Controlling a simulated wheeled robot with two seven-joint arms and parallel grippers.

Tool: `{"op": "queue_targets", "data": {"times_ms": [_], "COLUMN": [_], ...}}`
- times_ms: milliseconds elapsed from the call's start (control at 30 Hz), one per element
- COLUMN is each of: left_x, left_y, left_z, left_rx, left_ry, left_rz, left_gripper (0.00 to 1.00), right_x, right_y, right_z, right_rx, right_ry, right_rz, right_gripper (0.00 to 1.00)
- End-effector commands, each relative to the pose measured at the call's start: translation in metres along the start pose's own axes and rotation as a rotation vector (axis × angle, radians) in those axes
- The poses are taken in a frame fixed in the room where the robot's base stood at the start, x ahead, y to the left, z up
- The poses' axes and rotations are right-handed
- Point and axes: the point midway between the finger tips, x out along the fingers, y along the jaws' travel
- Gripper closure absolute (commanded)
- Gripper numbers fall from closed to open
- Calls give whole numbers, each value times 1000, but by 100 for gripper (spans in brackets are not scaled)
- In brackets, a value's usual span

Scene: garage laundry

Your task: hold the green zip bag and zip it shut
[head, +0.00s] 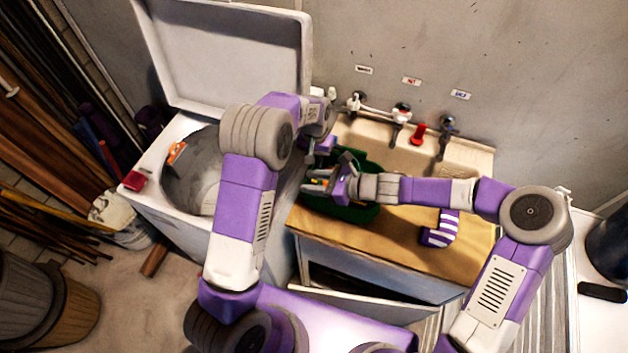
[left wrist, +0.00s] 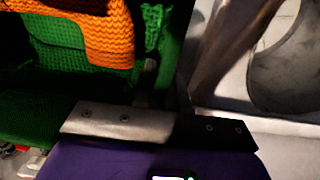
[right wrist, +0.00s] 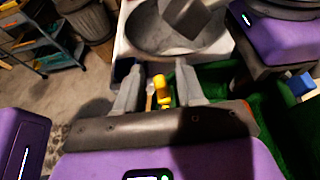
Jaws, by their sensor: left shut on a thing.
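The green zip bag (head: 352,212) sits open on the wooden counter, partly hidden by my right gripper and forearm. Its green wall fills much of the left wrist view (left wrist: 50,75), with an orange knitted item (left wrist: 105,30) in it. My left gripper (head: 322,148) is at the bag's far side, shut on the bag; the grip itself is dark and mostly hidden. My right gripper (right wrist: 157,85) is over the bag's left end, its fingers apart. A yellow tab (right wrist: 162,90), perhaps the zip pull, shows between those fingers; I cannot tell whether they touch it.
A purple and white striped sock (head: 440,229) lies on the counter (head: 400,235) to the right. The open washer (head: 160,200) stands at the left with its lid up. The sink with taps (head: 415,150) is behind the bag. An open drawer (head: 365,300) is below the counter.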

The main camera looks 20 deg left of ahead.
Motion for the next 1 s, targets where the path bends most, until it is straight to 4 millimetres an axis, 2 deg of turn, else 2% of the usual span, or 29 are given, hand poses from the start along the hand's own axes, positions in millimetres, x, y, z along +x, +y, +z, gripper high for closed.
{"op": "queue_targets", "data": {"times_ms": [200, 467, 833, 933, 1000], "left_x": [0, 0, 0, 0, 0], "left_y": [0, 0, 0, 0, 0], "left_z": [0, 0, 0, 0, 0], "left_rx": [0, 0, 0, 0, 0], "left_ry": [1, 1, 1, 0, 0], "left_rz": [1, 1, 0, 0, 0], "left_gripper": [100, 100, 100, 100, 100], "right_x": [0, 0, -5, -21, -39], "right_y": [0, 0, -1, -3, -3], "right_z": [0, 0, -2, -8, -16], "right_rx": [0, 0, 0, 0, 1], "right_ry": [0, 0, 1, 1, 3], "right_rz": [0, -1, -3, -7, -9], "right_gripper": [62, 100, 100, 100, 100]}}
